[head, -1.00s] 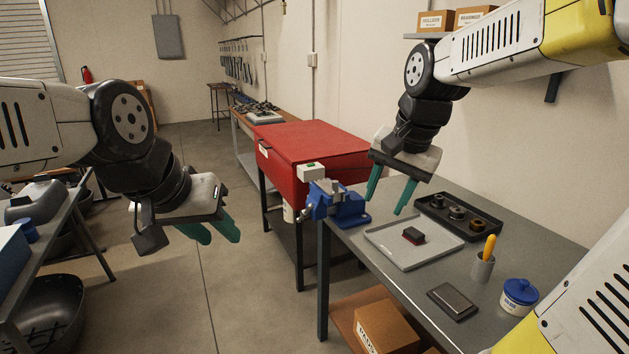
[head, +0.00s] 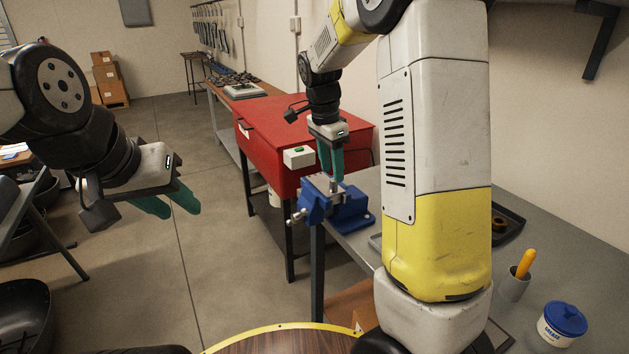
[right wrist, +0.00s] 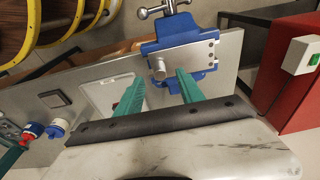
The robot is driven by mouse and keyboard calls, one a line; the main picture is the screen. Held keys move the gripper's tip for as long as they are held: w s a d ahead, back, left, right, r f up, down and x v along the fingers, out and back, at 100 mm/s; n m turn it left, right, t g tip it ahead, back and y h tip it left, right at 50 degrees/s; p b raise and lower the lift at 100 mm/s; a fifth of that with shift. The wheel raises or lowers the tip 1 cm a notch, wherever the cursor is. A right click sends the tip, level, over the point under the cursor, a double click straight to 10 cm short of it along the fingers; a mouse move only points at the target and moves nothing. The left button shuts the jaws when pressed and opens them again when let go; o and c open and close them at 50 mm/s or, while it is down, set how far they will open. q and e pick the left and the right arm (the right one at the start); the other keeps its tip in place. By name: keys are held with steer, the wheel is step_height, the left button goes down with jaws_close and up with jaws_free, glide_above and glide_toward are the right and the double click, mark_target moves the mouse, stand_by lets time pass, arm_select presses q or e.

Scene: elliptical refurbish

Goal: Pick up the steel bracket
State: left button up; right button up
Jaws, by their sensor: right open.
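A blue bench vise (head: 345,208) with steel-grey jaw parts stands at the near left corner of the grey workbench. A grey metal piece (right wrist: 196,56) with small holes sits at its jaws in the right wrist view; I cannot tell for sure whether it is the steel bracket or part of the vise. My right gripper (head: 332,178) is just above the vise, green fingers pointing down. In the right wrist view its fingers (right wrist: 160,76) are apart, with a short grey cylinder (right wrist: 158,68) showing between the tips. My left gripper (head: 178,208) is open and empty over the floor.
A red cabinet (head: 290,145) with a white-and-green switch box (head: 299,156) stands behind the vise. A grey tray (right wrist: 105,90), a blue-lidded jar (head: 563,322) and a cup (head: 514,285) with a yellow handle are on the bench. My right arm hides much of the bench.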

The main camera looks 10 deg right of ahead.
mark_target(325, 183)
steer(key=f, duration=0.4)
steer(key=shift+w+d+f, duration=0.2)
steer(key=shift+d+f, duration=0.05)
steer(key=shift+d, duration=0.15)
steer(key=shift+c, duration=0.5)
jaws_close()
steer(key=shift+r, duration=0.1)
stand_by(0.4)
